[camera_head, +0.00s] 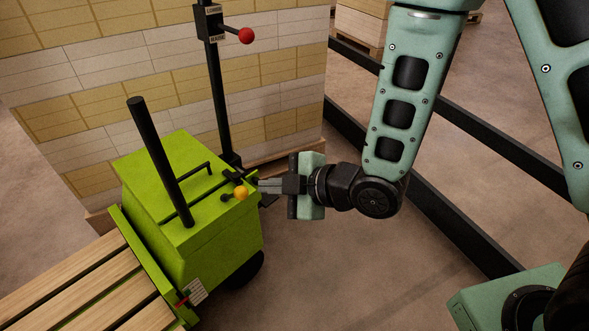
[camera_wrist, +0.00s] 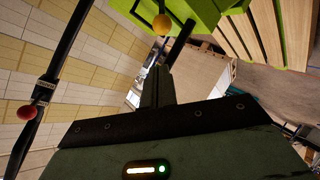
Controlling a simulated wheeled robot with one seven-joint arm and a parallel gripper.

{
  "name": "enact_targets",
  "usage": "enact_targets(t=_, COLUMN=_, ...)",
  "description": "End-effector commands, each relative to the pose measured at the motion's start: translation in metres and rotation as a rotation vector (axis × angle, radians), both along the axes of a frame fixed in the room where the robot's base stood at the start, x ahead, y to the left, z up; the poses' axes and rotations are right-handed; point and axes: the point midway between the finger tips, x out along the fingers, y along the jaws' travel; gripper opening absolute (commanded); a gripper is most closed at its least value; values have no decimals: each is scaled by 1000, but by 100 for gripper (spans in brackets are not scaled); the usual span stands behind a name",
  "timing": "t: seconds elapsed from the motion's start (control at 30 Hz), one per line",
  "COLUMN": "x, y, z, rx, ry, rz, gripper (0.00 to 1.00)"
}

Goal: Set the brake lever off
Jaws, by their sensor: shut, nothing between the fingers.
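The brake lever is a short dark lever with a yellow ball knob (camera_head: 241,192) on the side of the green truck body (camera_head: 207,246). The yellow knob also shows at the top of the wrist view (camera_wrist: 162,24). My gripper (camera_head: 261,185) is shut and empty, its fingers pointing left at the truck. The fingertips are close to the right of the knob in the head view; I cannot tell whether they touch the lever. In the wrist view the closed fingers (camera_wrist: 157,75) stand below the knob, with a visible gap in the picture.
A dark post with a red-knobbed lever (camera_head: 246,35) stands behind the truck. A tall stack of reams (camera_head: 95,66) on a pallet fills the back left. Wooden slats (camera_head: 75,285) lie at the lower left. A dark rail (camera_head: 437,207) runs along the right. The floor (camera_head: 340,275) in front is clear.

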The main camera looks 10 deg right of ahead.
Motion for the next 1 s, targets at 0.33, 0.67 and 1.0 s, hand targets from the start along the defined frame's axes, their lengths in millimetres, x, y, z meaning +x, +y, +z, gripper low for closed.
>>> enact_targets(t=0.33, x=-2, y=-4, z=12, rx=3, ry=3, rz=5, gripper=0)
enact_targets(t=0.67, x=-9, y=-12, z=16, rx=2, ry=1, rz=4, gripper=0)
enact_targets(t=1.0, x=-25, y=-31, z=21, rx=2, ry=-4, rz=3, gripper=0)
